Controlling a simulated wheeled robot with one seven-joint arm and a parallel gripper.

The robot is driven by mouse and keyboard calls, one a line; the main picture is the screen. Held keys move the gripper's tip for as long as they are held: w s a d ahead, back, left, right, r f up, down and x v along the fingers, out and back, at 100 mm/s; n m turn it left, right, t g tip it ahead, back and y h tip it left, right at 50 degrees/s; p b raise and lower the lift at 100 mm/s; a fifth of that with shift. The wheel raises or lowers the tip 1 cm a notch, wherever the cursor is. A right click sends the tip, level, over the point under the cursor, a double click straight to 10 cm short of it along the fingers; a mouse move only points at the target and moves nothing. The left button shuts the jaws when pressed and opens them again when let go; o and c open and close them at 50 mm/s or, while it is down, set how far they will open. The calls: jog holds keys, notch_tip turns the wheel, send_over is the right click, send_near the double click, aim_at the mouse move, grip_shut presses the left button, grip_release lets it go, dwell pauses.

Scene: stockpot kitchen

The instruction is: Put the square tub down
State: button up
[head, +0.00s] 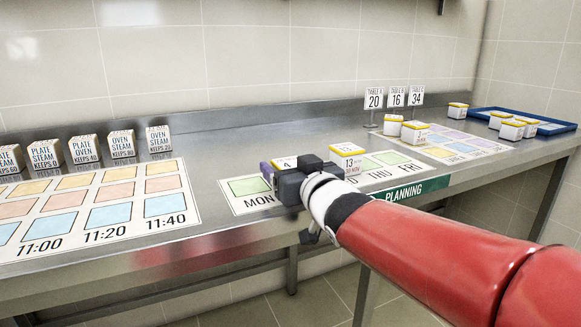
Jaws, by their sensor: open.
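A square white tub (285,161) with a yellow-edged lid marked 4 shows just beyond my gripper (286,172). It is at the planning mat (239,208), by the cell right of the green MON cell; its lower part is hidden by my gripper. My gripper is open and low over the mat, its jaws around or right beside this tub; I cannot tell if they touch it. A second square tub (347,149), marked 13, stands further right on the same mat, before the THU cell.
A mat with coloured cells (440,151) lies further right, with tubs (413,133) at its left. Number signs (395,97) stand behind it. A blue tray (558,128) with several tubs is at far right. Several ticket blocks (122,144) stand behind the time mat (190,214) at left.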

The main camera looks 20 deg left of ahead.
jog(key=shift+r, duration=0.2)
jog(key=v, duration=1.2)
